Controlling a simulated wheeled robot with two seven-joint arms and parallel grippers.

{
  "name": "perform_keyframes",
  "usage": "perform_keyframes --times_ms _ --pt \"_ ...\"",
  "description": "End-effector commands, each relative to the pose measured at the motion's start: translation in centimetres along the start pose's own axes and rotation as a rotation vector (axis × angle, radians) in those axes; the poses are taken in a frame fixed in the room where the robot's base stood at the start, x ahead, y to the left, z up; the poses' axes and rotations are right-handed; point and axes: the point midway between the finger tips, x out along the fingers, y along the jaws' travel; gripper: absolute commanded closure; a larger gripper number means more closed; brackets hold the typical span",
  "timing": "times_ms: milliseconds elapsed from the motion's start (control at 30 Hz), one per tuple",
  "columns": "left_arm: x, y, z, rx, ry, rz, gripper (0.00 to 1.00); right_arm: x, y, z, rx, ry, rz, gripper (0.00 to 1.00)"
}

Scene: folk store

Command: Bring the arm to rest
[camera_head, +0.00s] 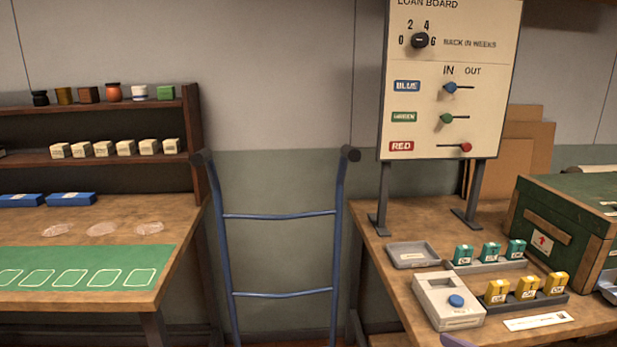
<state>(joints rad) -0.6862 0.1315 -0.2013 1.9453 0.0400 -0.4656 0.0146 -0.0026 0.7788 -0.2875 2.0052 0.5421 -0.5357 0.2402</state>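Neither of my grippers shows clearly in the head view. A small purple-grey shape is cut off at the bottom edge, below the white box with the blue button (447,302); I cannot tell what it is. The task names no object. On the right table (391,287), the loan board (440,100) stands upright on two legs. Its blue and green sliders are at the left of their slots, and its red slider is at the right. Its black knob points near 6 or between marks; I cannot tell exactly.
A blue metal frame (279,216) stands between the tables. The left table (182,215) has a green mat (90,256) and shelves (183,103) behind. A green case (572,215), a grey tray (412,254) and racks of teal boxes (490,252) and yellow boxes (526,288) occupy the right table.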

Motion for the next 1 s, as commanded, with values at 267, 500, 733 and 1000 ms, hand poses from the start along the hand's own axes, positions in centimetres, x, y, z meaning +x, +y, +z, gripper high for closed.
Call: perform_keyframes --times_ms 267,500,733,1000 --pt "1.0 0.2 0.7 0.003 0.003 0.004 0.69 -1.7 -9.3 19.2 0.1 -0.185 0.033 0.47" --pt "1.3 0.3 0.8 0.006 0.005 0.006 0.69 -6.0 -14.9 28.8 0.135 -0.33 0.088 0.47" --pt "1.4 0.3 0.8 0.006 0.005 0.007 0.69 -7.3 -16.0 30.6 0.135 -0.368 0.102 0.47" --pt "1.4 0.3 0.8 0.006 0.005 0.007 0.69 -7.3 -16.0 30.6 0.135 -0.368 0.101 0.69"
